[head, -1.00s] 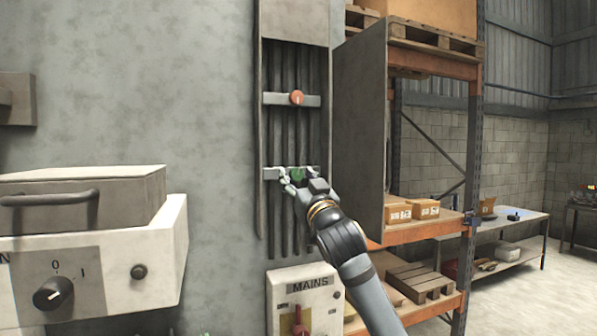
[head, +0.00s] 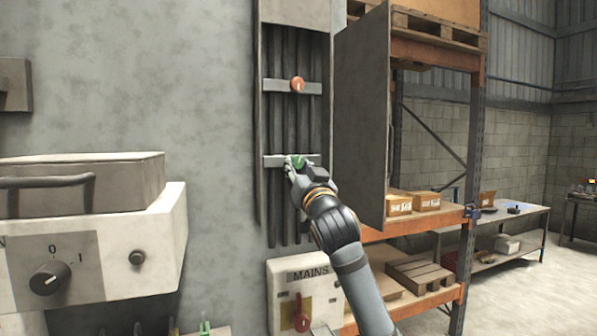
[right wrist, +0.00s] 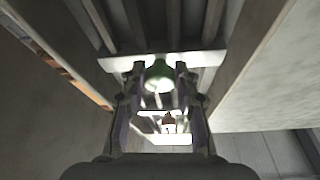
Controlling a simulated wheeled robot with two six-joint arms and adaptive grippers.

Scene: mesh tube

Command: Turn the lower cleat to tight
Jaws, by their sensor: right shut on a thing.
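The lower cleat is a green knob (head: 298,161) on the lower grey crossbar (head: 272,161) in the cable channel. It also shows in the right wrist view (right wrist: 159,75), between my fingertips. My right gripper (head: 291,167) reaches up from below and is shut on the green knob. In the right wrist view its two fingers (right wrist: 159,72) lie on either side of the knob. The gripper hides part of the knob in the head view, and I cannot read a mark on it. The upper cleat is an orange knob (head: 297,84) on the upper crossbar. My left gripper is not in view.
Dark vertical cables (head: 290,122) run behind the crossbars. An open grey door (head: 360,120) stands right of the channel. A MAINS box (head: 283,282) with a red handle sits below. A pale switch housing (head: 120,250) juts out at left.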

